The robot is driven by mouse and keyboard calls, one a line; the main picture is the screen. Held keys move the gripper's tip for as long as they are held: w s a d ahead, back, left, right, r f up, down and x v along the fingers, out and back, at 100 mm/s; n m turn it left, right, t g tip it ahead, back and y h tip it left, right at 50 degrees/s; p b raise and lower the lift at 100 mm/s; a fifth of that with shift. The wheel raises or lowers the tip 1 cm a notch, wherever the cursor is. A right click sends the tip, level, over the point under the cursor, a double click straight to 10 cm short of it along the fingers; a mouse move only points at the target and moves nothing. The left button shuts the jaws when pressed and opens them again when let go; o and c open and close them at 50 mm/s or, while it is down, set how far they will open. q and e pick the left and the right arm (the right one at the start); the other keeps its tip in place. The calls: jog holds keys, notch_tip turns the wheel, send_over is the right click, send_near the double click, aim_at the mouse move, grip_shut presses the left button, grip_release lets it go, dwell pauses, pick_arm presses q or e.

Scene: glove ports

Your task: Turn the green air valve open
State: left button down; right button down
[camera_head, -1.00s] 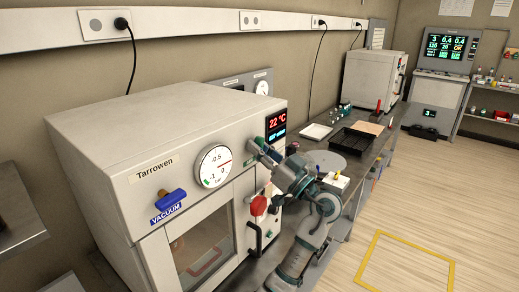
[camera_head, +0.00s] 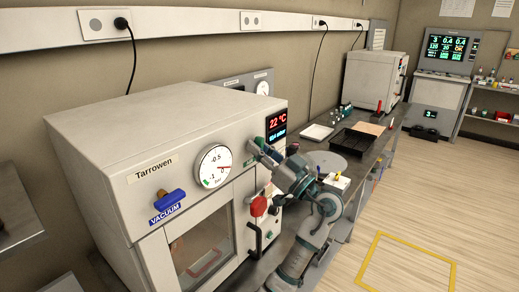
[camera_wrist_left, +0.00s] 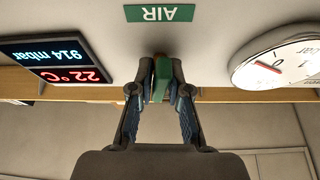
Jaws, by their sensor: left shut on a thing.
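The green air valve (camera_wrist_left: 161,80) shows in the left wrist view as a green handle on the front panel of the Tarrowen oven, beside the green AIR label (camera_wrist_left: 160,13). My left gripper (camera_wrist_left: 160,88) is shut on the handle, with a finger on either side. In the head view my left gripper (camera_head: 260,149) is at the panel between the gauge and the display, and mostly covers the valve. The oven (camera_head: 160,115) carries a round pressure gauge (camera_head: 214,166) and a display (camera_head: 277,123); the wrist view reads 914 mbar and 22 °C. My right gripper is not in view.
A blue vacuum valve (camera_head: 171,199) is left of the gauge. A red knob (camera_head: 259,206) and a dark door handle (camera_head: 254,238) are just below my gripper. A round grey plate (camera_head: 326,162) and a black tray (camera_head: 352,143) lie on the bench behind my arm.

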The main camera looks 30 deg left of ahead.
pick_arm(q)
jog(key=shift+f, duration=0.1)
dwell(0.7)
jog(key=c, duration=1.2)
grip_release()
jog(key=shift+w, duration=0.2)
jog(key=shift+d, duration=0.1)
jog(key=shift+s+d, duration=0.1)
jog(key=v, duration=1.2)
